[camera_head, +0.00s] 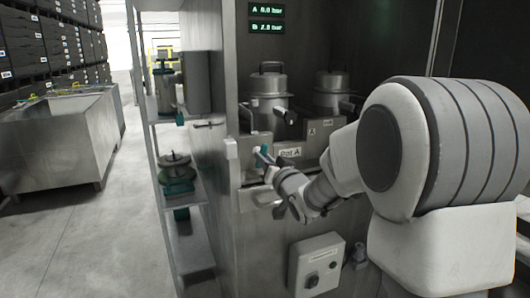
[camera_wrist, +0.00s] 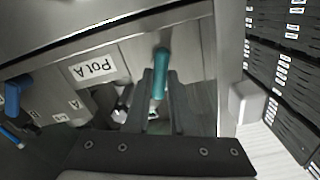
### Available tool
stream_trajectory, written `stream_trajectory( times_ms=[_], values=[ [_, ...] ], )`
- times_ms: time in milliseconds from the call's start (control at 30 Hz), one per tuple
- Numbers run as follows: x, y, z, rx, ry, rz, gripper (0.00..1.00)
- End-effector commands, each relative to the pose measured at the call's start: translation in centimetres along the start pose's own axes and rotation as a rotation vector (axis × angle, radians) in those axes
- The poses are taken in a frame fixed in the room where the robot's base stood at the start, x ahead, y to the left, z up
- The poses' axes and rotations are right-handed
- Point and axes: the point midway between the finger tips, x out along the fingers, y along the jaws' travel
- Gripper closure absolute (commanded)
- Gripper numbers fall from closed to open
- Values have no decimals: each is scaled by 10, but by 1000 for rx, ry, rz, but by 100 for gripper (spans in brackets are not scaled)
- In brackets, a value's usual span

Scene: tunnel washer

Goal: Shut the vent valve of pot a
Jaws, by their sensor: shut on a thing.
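The teal valve handle (camera_head: 265,150) is on the front of the steel unit, just left of the "Pot A" label (camera_head: 290,153). In the wrist view the teal handle (camera_wrist: 161,62) points away from the panel between my fingers, beside the upside-down label (camera_wrist: 93,68). My gripper (camera_wrist: 160,88) is shut on this handle; the fingers hide its lower part. In the head view my gripper (camera_head: 265,163) is small and partly hidden by my wrist. Pot A (camera_head: 268,92) is the lidded steel pot behind the label. The display (camera_head: 266,19) reads A 0.0 bar, B 2.0 bar.
A white box (camera_head: 231,148) juts out at the unit's left corner, close to my gripper. A second pot (camera_head: 331,92) stands to the right. A blue handle (camera_wrist: 17,94) shows at the wrist view's left. A grey control box (camera_head: 316,264) is below. Shelves (camera_head: 186,230) stand left.

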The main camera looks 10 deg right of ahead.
Motion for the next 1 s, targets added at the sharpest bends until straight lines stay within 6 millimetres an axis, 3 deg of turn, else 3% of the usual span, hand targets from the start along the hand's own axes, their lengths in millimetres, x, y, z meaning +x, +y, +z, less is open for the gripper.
stream_trajectory(
  times_ms=[733, 1000],
  values=[
    [-1, 0, -3, 492, -2, 2, 100],
    [0, 1, -2, 859, 1, 3, 100]
  ],
)
